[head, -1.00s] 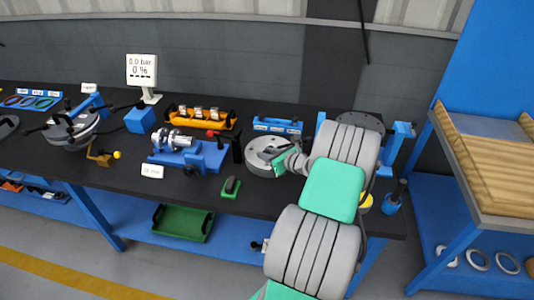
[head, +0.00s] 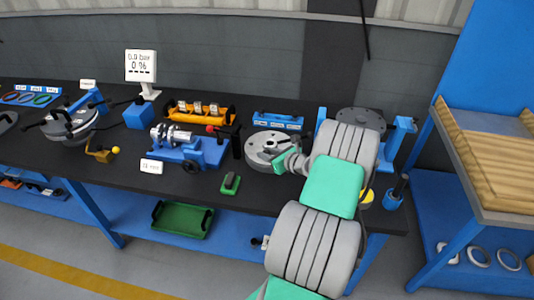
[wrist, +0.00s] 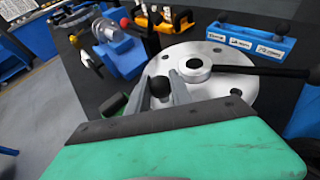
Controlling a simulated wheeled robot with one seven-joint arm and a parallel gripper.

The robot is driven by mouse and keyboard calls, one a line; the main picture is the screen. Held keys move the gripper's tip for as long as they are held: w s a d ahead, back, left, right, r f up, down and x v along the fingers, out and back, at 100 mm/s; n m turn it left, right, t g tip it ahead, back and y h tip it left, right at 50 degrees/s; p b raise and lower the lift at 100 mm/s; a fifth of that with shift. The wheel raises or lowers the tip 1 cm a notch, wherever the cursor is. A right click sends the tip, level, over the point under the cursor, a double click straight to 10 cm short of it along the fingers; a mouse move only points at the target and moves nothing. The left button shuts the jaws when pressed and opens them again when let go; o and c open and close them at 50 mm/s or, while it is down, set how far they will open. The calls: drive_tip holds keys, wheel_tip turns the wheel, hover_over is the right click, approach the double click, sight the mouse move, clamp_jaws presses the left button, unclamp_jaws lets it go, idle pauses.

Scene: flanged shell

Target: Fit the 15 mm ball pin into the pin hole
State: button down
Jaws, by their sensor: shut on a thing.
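A round silver flanged plate (wrist: 197,75) lies on the black bench, with a raised central hub and several small holes around its rim. It also shows in the head view (head: 258,151). My gripper (wrist: 160,92) is over the plate's near left edge, its fingers shut on the ball pin. The pin's black ball (wrist: 160,86) shows between the fingertips; its shank is hidden. In the head view my gripper (head: 291,161) is at the plate's right side, and the pin cannot be made out there. I cannot tell whether the pin is over a hole or in one.
A black bar (wrist: 262,71) reaches from the hub to the right. A blue labelled rack (head: 278,121) stands behind the plate. A blue fixture (head: 195,150) with a red knob is to the left, and a small green block (head: 230,184) lies in front.

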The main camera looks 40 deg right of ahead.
drive_tip(key=shift+f, duration=0.4)
drive_tip(key=c, duration=1.1)
unclamp_jaws()
drive_tip(key=b+v, duration=0.1)
drive_tip(key=v, duration=0.6)
drive_tip(key=shift+s+r, duration=0.2)
drive_tip(key=shift+s, duration=0.15)
